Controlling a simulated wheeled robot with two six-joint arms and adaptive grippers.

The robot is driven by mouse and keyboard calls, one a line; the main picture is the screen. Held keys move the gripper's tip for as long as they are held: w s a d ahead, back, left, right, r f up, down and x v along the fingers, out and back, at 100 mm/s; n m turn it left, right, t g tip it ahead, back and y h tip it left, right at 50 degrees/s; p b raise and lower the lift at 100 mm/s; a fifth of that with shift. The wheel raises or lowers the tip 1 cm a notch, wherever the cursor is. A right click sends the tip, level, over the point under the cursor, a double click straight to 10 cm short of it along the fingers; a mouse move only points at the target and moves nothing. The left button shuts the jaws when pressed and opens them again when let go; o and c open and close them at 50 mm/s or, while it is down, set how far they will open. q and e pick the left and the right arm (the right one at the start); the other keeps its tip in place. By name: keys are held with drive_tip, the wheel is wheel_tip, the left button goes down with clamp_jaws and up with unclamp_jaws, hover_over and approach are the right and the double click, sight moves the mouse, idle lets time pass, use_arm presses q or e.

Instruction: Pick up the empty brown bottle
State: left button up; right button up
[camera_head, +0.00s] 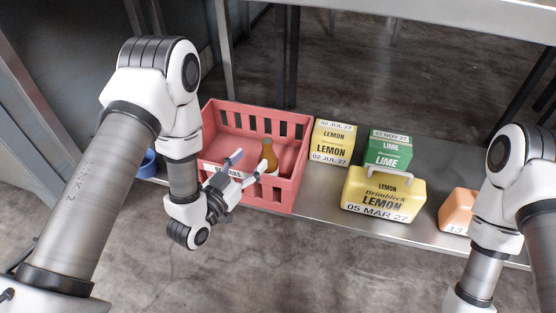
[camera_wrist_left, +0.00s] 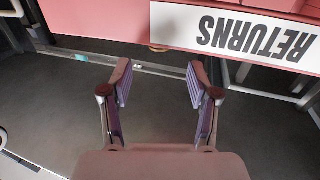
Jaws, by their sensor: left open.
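The brown bottle (camera_head: 268,154) stands inside the red crate, near its front right part, in the head view. Its lower part is partly hidden by the crate's front wall and my gripper. The red crate (camera_head: 292,165) has a white label that reads RETURNS (camera_wrist_left: 255,35) in the left wrist view. My left gripper (camera_head: 248,166) is open and empty at the crate's front side, with its fingertips pointing toward the bottle. The left wrist view shows the open fingers (camera_wrist_left: 160,85) with nothing between them. My right arm shows at the right edge, but its gripper is out of view.
Two lemon boxes, one pale yellow (camera_head: 331,142) and one with a handle (camera_head: 384,195), stand right of the crate. A green lime box (camera_head: 388,149) and an orange box (camera_head: 457,211) are there too. A blue object (camera_head: 148,164) sits left of the crate. The metal shelf (camera_head: 322,203) has a front edge.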

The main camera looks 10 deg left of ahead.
sight(264, 146)
use_arm(q)
drive_tip(key=b+x, duration=0.1)
drive_tip(key=x, duration=0.2)
drive_tip(key=b+x, duration=0.2)
drive_tip(key=x, duration=0.1)
drive_tip(key=shift+w+d+f, duration=0.15)
drive_tip(key=shift+w+f, duration=0.1)
drive_tip(key=shift+w+r, duration=0.1)
drive_tip(key=shift+w, duration=0.25)
drive_tip(key=shift+r, duration=0.1)
clamp_jaws()
